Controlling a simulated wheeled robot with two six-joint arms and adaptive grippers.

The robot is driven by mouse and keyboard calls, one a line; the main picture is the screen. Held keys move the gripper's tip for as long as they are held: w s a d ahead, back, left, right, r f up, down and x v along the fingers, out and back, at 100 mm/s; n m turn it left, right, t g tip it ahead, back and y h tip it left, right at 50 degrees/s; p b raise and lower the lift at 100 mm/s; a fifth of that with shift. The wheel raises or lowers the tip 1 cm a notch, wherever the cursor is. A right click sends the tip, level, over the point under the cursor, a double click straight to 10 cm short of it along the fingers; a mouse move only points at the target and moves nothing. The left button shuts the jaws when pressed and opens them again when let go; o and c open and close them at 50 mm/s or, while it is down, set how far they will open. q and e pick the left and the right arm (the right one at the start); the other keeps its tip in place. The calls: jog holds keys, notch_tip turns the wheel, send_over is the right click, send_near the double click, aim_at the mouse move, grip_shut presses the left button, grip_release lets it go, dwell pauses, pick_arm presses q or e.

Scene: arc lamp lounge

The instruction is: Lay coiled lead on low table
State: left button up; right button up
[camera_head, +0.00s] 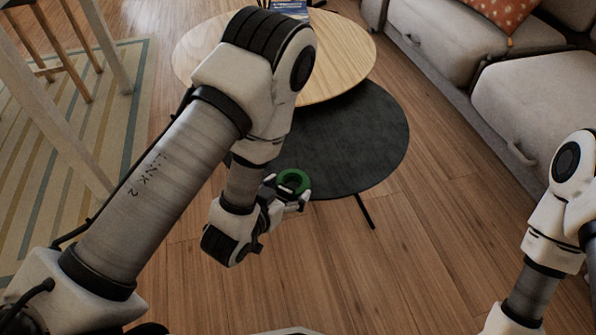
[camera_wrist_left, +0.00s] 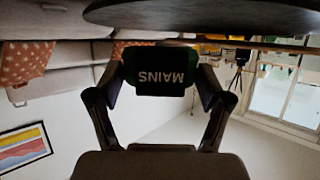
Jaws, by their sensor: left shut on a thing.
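My left gripper (camera_head: 287,190) is shut on the coiled lead (camera_head: 293,179), a small green ring. In the head view it appears over the near edge of the round black table (camera_head: 365,140); I cannot tell how high above the top it is. In the left wrist view the lead (camera_wrist_left: 160,72) sits between the two fingers and bears a black label reading MAINS, upside down. The round pale wood table (camera_head: 335,60) overlaps the far part of the black one. My right arm shows at the right edge; its gripper is out of view.
A book (camera_head: 288,8) lies on the far part of the wood table. A grey sofa (camera_head: 535,95) with an orange cushion (camera_head: 500,15) stands at the right. A striped rug (camera_head: 110,130) and wooden stool legs are at the left. The visible black top is clear.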

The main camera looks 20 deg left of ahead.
pick_arm(q)
jog(key=w+a, duration=0.1)
jog(key=w, duration=0.2)
jog(key=w+b, duration=0.1)
jog(key=w, duration=0.2)
jog(key=w+a+f, duration=0.1)
jog(key=w, duration=0.2)
jog(key=shift+w+a+f, duration=0.1)
jog(key=shift+w+a, duration=0.2)
jog(key=shift+a, duration=0.05)
jog(key=f+b, duration=0.3)
jog(key=shift+w+a+f, duration=0.1)
jog(key=shift+w+f, duration=0.25)
jog(key=shift+f, duration=0.05)
jog(key=shift+r, duration=0.2)
jog(key=o, duration=1.1)
jog(key=shift+f, duration=0.15)
pick_arm(e)
notch_tip(320, 180, down, 5)
jog(key=shift+f, duration=0.2)
